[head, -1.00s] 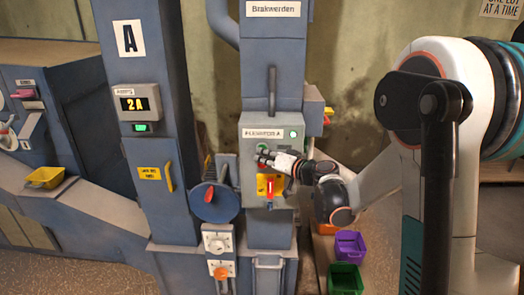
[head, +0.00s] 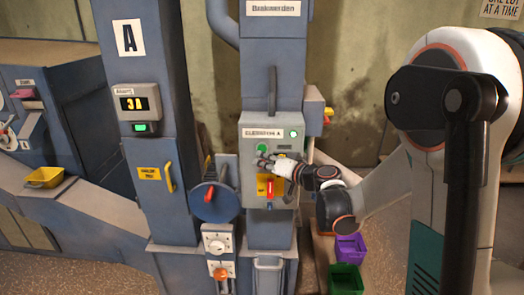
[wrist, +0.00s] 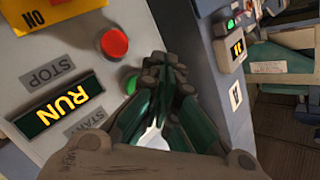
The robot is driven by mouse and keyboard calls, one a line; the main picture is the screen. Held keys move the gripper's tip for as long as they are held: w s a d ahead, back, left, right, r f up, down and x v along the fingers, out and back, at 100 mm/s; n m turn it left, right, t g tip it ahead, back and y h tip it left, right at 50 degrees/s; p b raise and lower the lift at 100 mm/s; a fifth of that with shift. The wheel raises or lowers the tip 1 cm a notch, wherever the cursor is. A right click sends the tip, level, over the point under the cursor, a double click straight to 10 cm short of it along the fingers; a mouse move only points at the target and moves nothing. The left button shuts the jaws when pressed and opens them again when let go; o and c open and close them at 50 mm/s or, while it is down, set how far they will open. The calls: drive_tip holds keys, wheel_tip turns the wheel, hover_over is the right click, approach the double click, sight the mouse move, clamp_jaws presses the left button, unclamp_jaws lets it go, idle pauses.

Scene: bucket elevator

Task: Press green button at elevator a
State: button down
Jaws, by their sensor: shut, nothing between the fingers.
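The grey control box labelled Elevator A (head: 268,124) is on the blue column in the head view. Its green button (head: 262,148) shows just above my gripper (head: 262,162). In the wrist view the green button (wrist: 131,83) is partly covered by my shut, empty fingers (wrist: 168,72); whether they touch it I cannot tell. The red button (wrist: 113,42) is beside it, with a STOP label (wrist: 49,73). A lit display (wrist: 62,108) reads RUN. A START label (wrist: 88,121) is partly hidden by my gripper. A small green lamp (head: 293,133) is lit on the box.
A red-handled switch on a yellow plate (head: 262,187) is just below my gripper. A blue wheel (head: 214,203) is to its left. A lit amber display (head: 135,104) is on column A. Purple (head: 350,247) and green (head: 345,279) bins stand on the floor.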

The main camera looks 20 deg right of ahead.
drive_tip(key=shift+s+a, duration=0.25)
drive_tip(key=shift+s, duration=0.45)
drive_tip(key=shift+s+a, duration=0.2)
drive_tip(key=shift+s, duration=0.5)
drive_tip(key=shift+s+a, duration=0.25)
drive_tip(key=shift+s, duration=0.45)
drive_tip(key=s+a+f+n+g+h+b, duration=0.1)
drive_tip(key=s+a+g+b, duration=0.1)
drive_tip(key=s, duration=0.5)
drive_tip(key=s+a+f+n+g+b, duration=0.1)
drive_tip(key=s+a+n+g+b, duration=0.15)
drive_tip(key=s, duration=0.45)
drive_tip(key=s+d+f+g+h+b, duration=0.1)
drive_tip(key=s+d+f+h+b, duration=0.1)
drive_tip(key=s+f, duration=0.3)
drive_tip(key=s+d+f+m+g+h+b, duration=0.1)
drive_tip(key=s+f+h+b, duration=0.3)
drive_tip(key=s, duration=0.8)
drive_tip(key=shift+s+d+f+g, duration=0.3)
drive_tip(key=shift+d+f+g, duration=0.25)
drive_tip(key=shift+d+f, duration=0.3)
